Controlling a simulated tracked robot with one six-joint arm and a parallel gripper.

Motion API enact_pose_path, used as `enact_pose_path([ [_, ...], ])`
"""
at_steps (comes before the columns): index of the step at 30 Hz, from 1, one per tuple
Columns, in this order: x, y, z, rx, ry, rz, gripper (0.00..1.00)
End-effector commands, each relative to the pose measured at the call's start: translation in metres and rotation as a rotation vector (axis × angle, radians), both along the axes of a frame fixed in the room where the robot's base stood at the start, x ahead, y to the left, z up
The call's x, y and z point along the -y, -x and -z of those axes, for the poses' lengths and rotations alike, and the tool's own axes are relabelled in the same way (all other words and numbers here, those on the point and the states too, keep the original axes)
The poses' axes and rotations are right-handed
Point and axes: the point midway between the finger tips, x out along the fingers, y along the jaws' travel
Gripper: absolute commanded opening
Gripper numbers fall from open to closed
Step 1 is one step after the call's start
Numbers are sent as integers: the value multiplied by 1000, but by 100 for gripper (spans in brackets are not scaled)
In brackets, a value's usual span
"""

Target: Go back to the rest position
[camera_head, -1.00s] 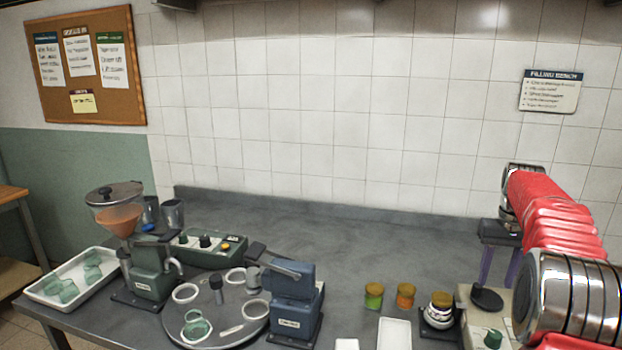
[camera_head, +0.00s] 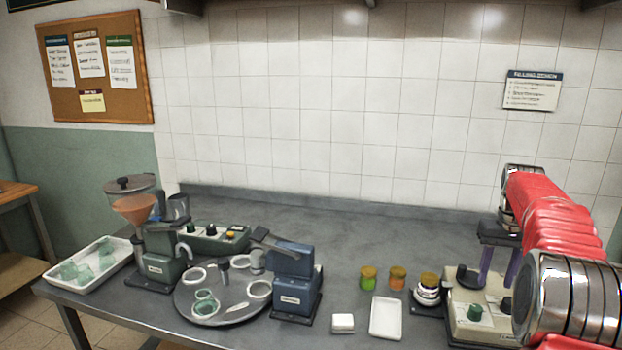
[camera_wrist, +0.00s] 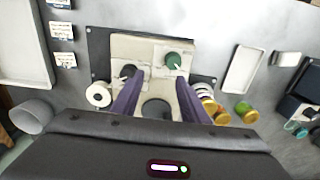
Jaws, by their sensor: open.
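My gripper (camera_head: 500,285) hangs at the right of the head view, its purple fingers pointing down over a beige device. In the wrist view, my gripper (camera_wrist: 159,80) is open, its fingers well apart. Nothing shows held between them. The beige device (camera_head: 484,318) has a green knob and a black knob; the wrist view shows the device (camera_wrist: 150,50) beyond and between the fingers. The fingers hide part of it. I cannot tell how high above it they are. My red-sleeved arm covers the right edge of the head view.
Several amber-lidded jars (camera_head: 368,278) stand left of the device, beside a white tray (camera_head: 386,318). A blue press (camera_head: 292,282), a round turntable (camera_head: 240,312) and a hopper machine (camera_head: 160,262) stand further left. The bench's back strip is clear.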

Motion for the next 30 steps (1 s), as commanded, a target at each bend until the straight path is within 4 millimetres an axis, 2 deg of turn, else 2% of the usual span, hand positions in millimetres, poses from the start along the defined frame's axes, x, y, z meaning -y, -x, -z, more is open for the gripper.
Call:
enact_pose_path([
  [2,1,-4,5,16,7,13,41],
  [9,-4,2,34,-1,-1,36,41],
  [17,-17,18,46,-1,-2,53,41],
  [20,-27,28,47,3,0,58,41],
  [30,-87,74,33,49,16,43,41],
])
